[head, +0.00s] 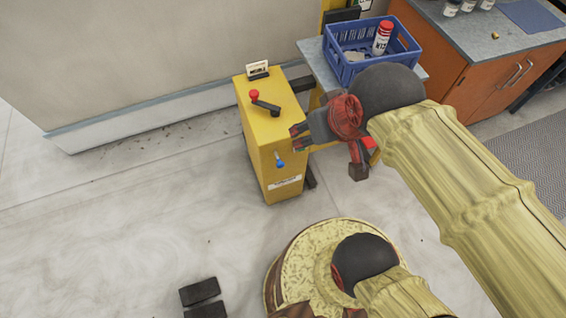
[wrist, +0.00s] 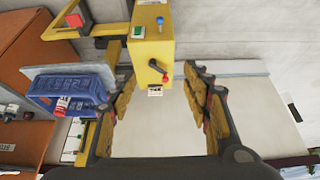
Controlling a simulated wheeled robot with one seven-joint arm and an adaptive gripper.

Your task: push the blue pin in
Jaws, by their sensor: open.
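The blue pin (head: 280,163) sticks out of the front face of a yellow box (head: 265,150), low down and above a white label. On top of the box are a black lever with a red knob (head: 254,95) and a small sign (head: 257,70). My gripper (head: 297,137) is open and empty. In the head view it appears at the box's right side, above the pin. The wrist view shows the fingers (wrist: 160,88) spread wide, with the pin apart from them.
A blue crate (head: 350,68) with a red-capped bottle (head: 382,38) stands on a table behind my gripper. An orange cabinet with a grey counter (head: 470,50) is at the back right. A wall (head: 130,70) is behind the box. The floor (head: 120,230) at left is clear.

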